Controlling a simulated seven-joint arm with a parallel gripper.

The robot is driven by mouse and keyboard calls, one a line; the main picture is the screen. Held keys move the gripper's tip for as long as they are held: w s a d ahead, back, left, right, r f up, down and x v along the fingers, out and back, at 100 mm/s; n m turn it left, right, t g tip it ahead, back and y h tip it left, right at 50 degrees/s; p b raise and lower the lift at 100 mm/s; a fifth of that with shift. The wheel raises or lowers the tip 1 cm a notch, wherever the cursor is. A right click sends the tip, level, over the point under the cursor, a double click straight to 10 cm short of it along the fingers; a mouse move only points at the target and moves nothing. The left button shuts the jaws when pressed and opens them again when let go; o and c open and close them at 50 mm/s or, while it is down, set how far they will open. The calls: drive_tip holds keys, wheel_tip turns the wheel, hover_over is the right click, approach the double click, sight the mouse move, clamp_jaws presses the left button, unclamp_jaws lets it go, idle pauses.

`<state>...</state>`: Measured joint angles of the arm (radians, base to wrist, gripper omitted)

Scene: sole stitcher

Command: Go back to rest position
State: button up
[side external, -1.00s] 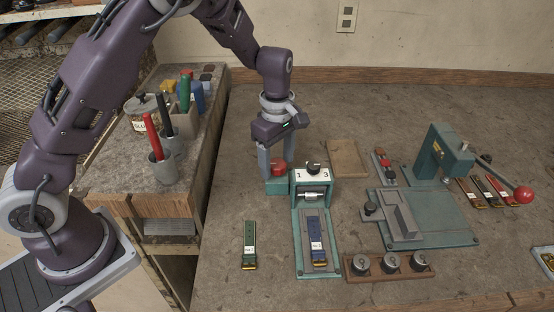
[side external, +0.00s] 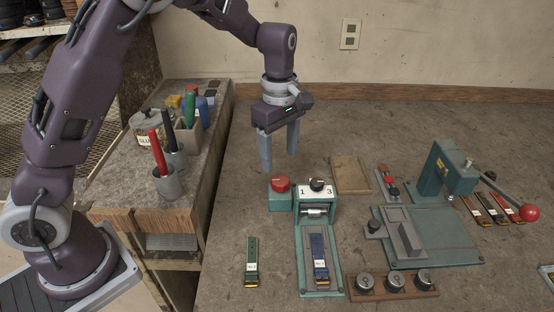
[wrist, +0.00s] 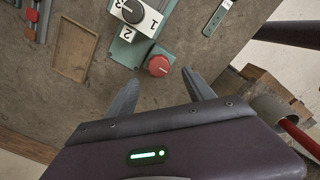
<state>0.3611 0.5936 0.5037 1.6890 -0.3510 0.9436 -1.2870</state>
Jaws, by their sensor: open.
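My gripper (side external: 279,150) is open and empty. It hangs with its fingers pointing down, behind and above the small teal machine with the red button (side external: 280,184). The wrist view shows the two fingers (wrist: 163,92) apart with bare table between them. The red button also shows there (wrist: 158,66), just beyond the fingertips and not touched. Next to it is the machine's white dial block (side external: 316,190) with a black knob and printed numbers. A blue strap piece (side external: 319,252) lies on the machine's teal bed (side external: 308,270).
A green strap piece (side external: 252,260) lies left of the machine. A wooden tray (side external: 350,174), a teal lever press (side external: 447,172) and a rack of round weights (side external: 394,285) stand to the right. A side bench with tool cups (side external: 168,184) is at left. The table's back is clear.

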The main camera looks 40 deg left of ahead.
drive_tip(key=s+r+m+t+h, duration=0.1)
drive_tip(key=s+r+m+t, duration=0.1)
drive_tip(key=s+r+m, duration=0.65)
drive_tip(key=s+r+m+t, duration=0.2)
drive_tip(key=s+r+m, duration=0.3)
drive_tip(key=s, duration=0.6)
drive_tip(key=s+a+m+t+y, duration=0.1)
drive_tip(key=s+m, duration=0.3)
drive_tip(key=s, duration=0.4)
drive_tip(key=shift+a+f, duration=0.2)
drive_tip(key=shift+m, duration=0.25)
